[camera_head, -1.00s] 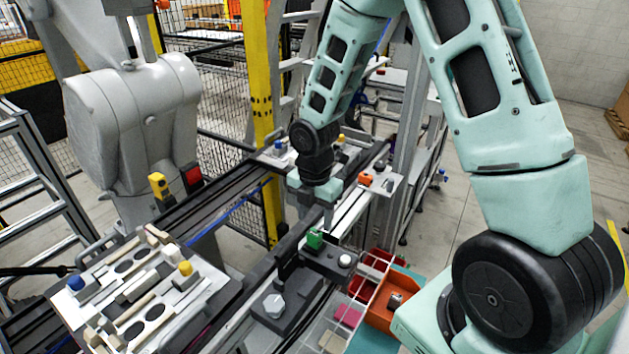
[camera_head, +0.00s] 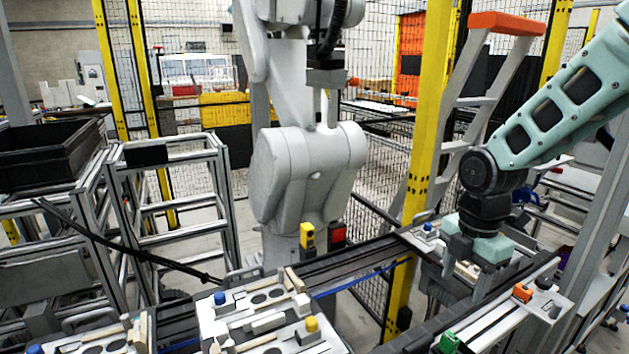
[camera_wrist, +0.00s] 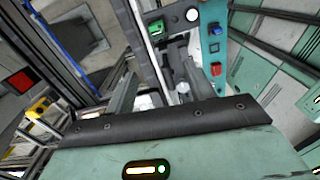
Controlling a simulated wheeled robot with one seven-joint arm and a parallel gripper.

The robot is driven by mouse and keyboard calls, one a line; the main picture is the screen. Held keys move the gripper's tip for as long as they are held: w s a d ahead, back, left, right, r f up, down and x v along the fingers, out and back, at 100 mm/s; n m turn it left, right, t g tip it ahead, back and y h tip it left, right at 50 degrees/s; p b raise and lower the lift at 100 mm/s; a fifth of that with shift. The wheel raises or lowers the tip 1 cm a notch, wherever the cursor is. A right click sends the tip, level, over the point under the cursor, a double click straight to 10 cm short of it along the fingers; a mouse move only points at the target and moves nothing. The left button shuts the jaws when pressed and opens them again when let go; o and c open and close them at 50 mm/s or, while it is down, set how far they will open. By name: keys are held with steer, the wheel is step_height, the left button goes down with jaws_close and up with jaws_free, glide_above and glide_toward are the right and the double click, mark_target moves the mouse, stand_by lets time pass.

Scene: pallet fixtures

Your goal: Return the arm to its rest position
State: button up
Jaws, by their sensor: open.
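My mint-green arm comes in from the right in the head view. Its gripper (camera_head: 440,298) points down over the dark rail, between the fixture with a blue knob and the one with an orange knob. In the wrist view, the two fingers of my gripper (camera_wrist: 160,88) stand apart with nothing held between them. The fingertips are small and partly unclear in the head view.
A pallet fixture plate (camera_head: 235,320) with blue and yellow knobs lies at the lower middle. An orange knob (camera_head: 522,292) and a green block (camera_head: 447,342) are near my gripper. A grey robot (camera_head: 305,180) and a yellow post (camera_head: 425,130) stand behind.

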steer(key=s+a+m+b, duration=0.1)
steer(key=s+a+m, duration=0.6)
steer(key=s, duration=0.3)
steer(key=s+a+r+m+b, duration=0.1)
steer(key=s+a+m, duration=0.5)
steer(key=s+a, duration=0.4)
steer(key=shift+s+r+m+y, duration=0.15)
steer(key=shift+s+m+y, duration=0.15)
steer(key=shift+s+m, duration=0.15)
